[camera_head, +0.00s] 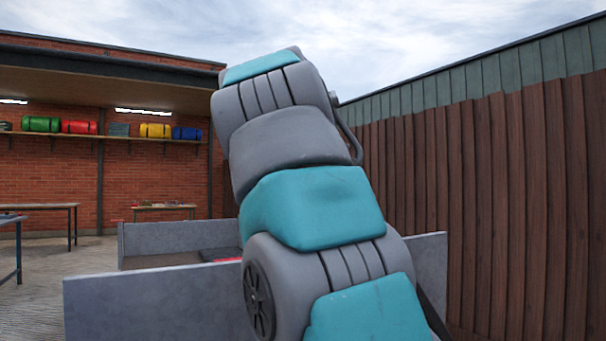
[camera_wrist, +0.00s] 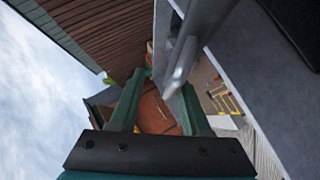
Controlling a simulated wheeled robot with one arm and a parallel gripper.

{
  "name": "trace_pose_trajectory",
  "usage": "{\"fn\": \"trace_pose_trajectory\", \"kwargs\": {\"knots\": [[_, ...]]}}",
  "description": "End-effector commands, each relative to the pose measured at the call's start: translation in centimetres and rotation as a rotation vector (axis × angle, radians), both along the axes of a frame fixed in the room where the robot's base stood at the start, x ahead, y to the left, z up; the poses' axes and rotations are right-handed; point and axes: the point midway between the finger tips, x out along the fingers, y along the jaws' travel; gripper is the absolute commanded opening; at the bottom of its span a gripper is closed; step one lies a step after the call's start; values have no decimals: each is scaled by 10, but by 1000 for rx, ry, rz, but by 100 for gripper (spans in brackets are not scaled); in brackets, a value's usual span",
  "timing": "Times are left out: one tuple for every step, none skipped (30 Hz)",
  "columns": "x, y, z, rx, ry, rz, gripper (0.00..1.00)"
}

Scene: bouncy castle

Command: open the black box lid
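My gripper (camera_wrist: 163,80) shows in the wrist view with its two green fingers apart. A light grey bar (camera_wrist: 181,62) crosses near the tip of the right finger. I cannot tell whether they touch or whether the bar is a handle. A black flat surface (camera_wrist: 297,25) shows in the upper right corner, set in a grey panel; it may be part of the black box. In the head view, a dark flat thing (camera_head: 219,254) lies low between grey walls, partly behind my arm. My gripper is hidden there, and the lid's state cannot be told.
A brown plank fence (camera_head: 510,210) closes off the right. Tables (camera_head: 40,208) and a shelf with coloured rolls (camera_head: 80,127) are at the left back. The floor at the left (camera_head: 40,285) looks clear.

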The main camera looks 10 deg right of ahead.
Motion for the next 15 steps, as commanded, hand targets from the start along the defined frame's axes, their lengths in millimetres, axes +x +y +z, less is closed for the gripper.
{"fn": "trace_pose_trajectory", "kwargs": {"knots": [[0,0,0,-1,-1,0,45],[0,0,0,-1,-1,0,45],[0,0,0,-1,-1,0,45],[0,0,0,-1,-1,0,45],[-1,0,1,-1,-1,0,45],[-2,1,1,0,-1,-1,45],[-4,1,2,0,-1,-1,45],[-6,2,3,0,-2,0,45],[-10,4,6,0,-2,0,45],[-13,6,7,-1,-3,0,45],[-17,8,9,-2,-4,0,45],[-23,11,13,-3,-6,0,45],[-28,12,15,-3,-6,0,45],[-33,14,18,-2,-6,-1,45],[-41,17,21,-1,-7,-1,45]]}}
